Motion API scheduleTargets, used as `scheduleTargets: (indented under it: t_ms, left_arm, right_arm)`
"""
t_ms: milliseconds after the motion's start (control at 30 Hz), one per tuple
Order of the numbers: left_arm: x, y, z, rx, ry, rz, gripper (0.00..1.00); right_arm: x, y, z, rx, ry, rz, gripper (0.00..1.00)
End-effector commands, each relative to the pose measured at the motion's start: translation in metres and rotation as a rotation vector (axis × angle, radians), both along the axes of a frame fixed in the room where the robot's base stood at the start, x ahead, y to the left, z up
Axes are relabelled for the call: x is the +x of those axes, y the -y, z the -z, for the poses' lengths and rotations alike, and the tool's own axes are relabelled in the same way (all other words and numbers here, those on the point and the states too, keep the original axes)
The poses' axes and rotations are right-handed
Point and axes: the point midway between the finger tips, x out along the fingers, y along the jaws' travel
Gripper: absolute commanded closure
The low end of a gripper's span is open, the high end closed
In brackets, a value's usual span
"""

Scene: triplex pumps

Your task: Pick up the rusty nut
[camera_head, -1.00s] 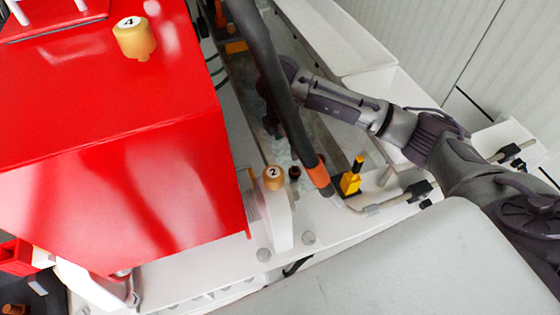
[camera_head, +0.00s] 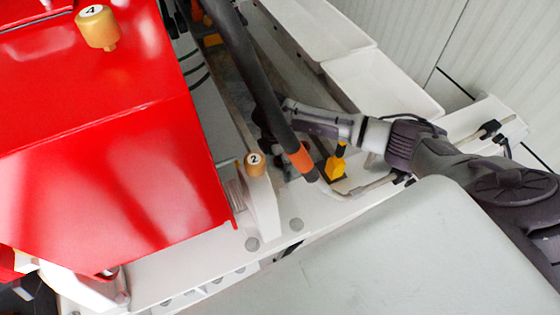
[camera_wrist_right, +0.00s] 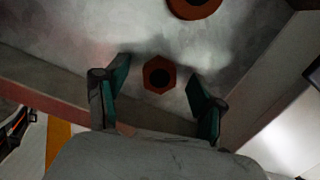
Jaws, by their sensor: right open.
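The rusty nut (camera_wrist_right: 159,73) is a hexagonal, orange-brown piece with a dark hole, lying on a grey, scuffed surface in the right wrist view. My right gripper (camera_wrist_right: 158,76) is open, with one green-and-black finger on each side of the nut in the picture. The fingers show no contact with it. In the head view my right gripper (camera_head: 267,122) is a dark shape largely hidden behind a black hose. I cannot make out the nut there. My left gripper is not in view.
A round rusty ring (camera_wrist_right: 193,5) lies beyond the nut. The black hose (camera_head: 252,75) with an orange band crosses near my right wrist. A red housing (camera_head: 110,150), a yellow fitting (camera_head: 336,168), and white trays (camera_head: 385,85) surround the narrow channel.

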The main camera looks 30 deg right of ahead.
Motion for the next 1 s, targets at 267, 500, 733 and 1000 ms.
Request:
scheduleTargets:
  t_ms: [267,500,733,1000]
  left_arm:
    - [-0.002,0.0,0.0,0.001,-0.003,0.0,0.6]
    - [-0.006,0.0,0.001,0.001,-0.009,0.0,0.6]
    - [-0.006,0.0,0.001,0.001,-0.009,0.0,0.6]
    - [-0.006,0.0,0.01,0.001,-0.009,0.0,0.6]
  right_arm:
    - [0.0,0.0,0.001,0.0,0.001,0.0,0.38]
    - [0.0,0.0,0.0,0.0,0.001,0.0,0.78]
    - [0.001,0.0,0.0,0.0,0.001,0.0,0.97]
    - [0.002,0.001,-0.015,0.0,0.005,-0.001,0.98]
